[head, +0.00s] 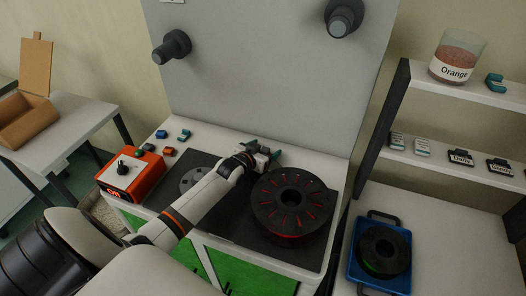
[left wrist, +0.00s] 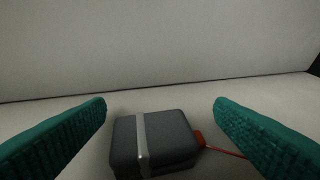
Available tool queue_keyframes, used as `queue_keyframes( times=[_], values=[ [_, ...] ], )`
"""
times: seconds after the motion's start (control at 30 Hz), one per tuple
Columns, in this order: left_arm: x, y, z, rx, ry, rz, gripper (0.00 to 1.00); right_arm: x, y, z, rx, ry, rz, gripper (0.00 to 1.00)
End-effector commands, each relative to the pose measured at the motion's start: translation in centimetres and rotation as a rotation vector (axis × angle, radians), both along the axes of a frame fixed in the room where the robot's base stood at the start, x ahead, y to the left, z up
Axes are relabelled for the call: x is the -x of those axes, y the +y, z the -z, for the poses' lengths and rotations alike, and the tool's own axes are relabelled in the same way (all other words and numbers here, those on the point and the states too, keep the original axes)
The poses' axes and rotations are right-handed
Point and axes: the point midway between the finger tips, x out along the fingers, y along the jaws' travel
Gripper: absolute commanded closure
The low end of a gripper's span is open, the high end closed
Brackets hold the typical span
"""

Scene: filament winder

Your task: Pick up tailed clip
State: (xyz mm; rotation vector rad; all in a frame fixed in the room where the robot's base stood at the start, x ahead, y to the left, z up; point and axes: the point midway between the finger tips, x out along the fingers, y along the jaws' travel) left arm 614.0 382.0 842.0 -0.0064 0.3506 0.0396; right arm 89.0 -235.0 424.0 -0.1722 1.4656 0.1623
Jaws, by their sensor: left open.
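The tailed clip (left wrist: 152,143) looks like a dark grey block with a pale band across it, lying on the light surface at the lower middle of the left wrist view. A red tab (left wrist: 198,139) with a thin red tail sticks out on its right. My left gripper (head: 262,151) is open over the back of the bench in the head view. In the left wrist view its teal ribbed fingers (left wrist: 160,125) stand apart, one on each side of the clip, with gaps. The clip is hidden by the gripper in the head view. My right gripper is not in view.
A black spool with red filament (head: 291,207) stands just right of my left gripper. A tall grey panel (head: 275,75) rises behind. An orange control box (head: 132,173) and small blue (head: 161,134), teal (head: 184,134) and red (head: 169,151) pieces are on the bench's left.

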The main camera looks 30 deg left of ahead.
Motion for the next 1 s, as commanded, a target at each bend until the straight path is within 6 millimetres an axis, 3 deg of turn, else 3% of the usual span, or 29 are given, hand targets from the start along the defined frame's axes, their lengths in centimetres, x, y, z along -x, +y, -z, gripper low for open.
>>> queue_keyframes(
  times=[0.1, 0.4, 0.77, 1.0],
  values=[
    [0.0, 0.0, 0.0, 0.000, 0.000, 0.000, 0.24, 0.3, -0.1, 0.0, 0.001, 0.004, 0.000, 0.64],
    [0.0, 0.0, 0.0, 0.001, 0.000, 0.000, 0.70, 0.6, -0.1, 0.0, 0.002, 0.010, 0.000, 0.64],
    [0.0, 0.0, -0.6, 0.000, -0.002, 0.000, 0.70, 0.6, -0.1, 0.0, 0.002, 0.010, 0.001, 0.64],
    [0.0, 0.0, -4.9, -0.001, -0.005, 0.001, 0.70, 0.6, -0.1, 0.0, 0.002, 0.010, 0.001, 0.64]
  ],
)
